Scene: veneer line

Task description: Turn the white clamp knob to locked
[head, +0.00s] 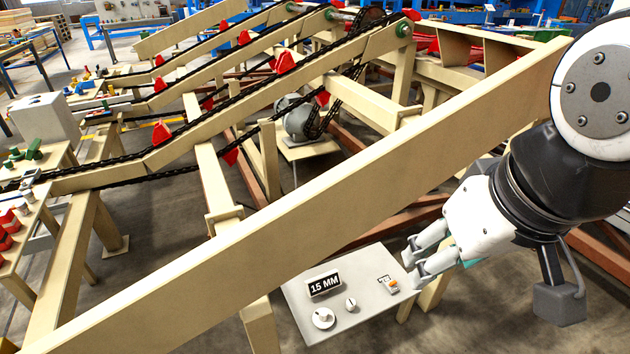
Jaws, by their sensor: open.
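A grey control panel (366,322) stands low at the bottom centre of the head view. On it are a larger white round dial knob (323,318) at the left and a smaller white knob (351,304) right of it. I cannot tell which is the clamp knob, and any position marks are too small to read. My gripper (410,266) is open and empty. Its fingers point left, near the panel's upper right edge in the picture, and appear apart from both knobs.
A "15 MM" sign (323,285) stands behind the knobs, and an orange switch (392,284) sits at the panel's right, nearest my gripper. Chain conveyor rails (200,125) with red lugs fill the background.

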